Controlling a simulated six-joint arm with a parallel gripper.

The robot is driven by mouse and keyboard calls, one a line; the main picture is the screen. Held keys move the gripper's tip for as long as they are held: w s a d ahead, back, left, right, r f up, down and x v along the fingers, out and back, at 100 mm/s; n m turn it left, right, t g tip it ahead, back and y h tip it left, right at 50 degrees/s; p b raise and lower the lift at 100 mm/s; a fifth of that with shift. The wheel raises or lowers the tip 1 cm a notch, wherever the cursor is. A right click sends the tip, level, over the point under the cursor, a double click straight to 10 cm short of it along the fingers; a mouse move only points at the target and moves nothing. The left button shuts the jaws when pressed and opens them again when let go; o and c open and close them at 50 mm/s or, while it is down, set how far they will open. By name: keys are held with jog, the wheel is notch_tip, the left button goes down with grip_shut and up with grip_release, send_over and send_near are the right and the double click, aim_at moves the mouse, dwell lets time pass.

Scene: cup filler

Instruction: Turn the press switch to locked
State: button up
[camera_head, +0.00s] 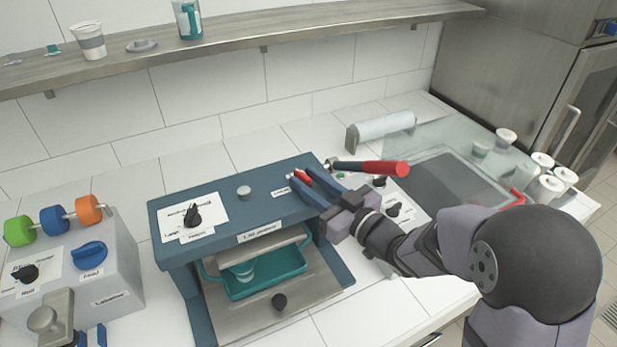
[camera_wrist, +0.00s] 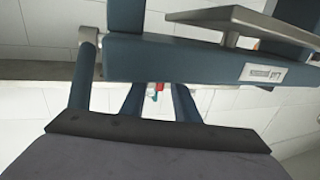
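The blue lid press (camera_head: 262,208) stands on the counter in the head view. A small red part (camera_head: 301,176), which looks like its switch, sits at the right end of the top beam beside a small white label (camera_head: 282,192) too small to read. My gripper (camera_head: 308,183) is over that end, its two blue fingers apart around or just above the red part. In the wrist view, a small red and teal spot (camera_wrist: 158,88) shows in the gap between the fingers. Contact and the red part's setting cannot be told. A black knob (camera_head: 193,214) sits on a white plate at the beam's left.
A teal tray (camera_head: 290,285) with a cup (camera_head: 243,271) is under the beam. A red-handled lever (camera_head: 385,168) extends behind my gripper. A grey box (camera_head: 95,290) with knobs stands left. Several cups (camera_head: 552,188) and a glass panel are at right. A shelf (camera_head: 235,40) runs above.

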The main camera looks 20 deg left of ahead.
jog(key=shift+w+a, duration=0.1)
jog(key=shift+a, duration=0.05)
jog(key=shift+c, duration=0.7)
grip_shut()
jog(key=shift+w+g, duration=0.1)
jog(key=shift+g, duration=0.2)
jog(key=shift+r+n+g+y, duration=0.1)
jog(key=shift+n+g+y, duration=0.4)
jog(key=shift+n+g, duration=0.2)
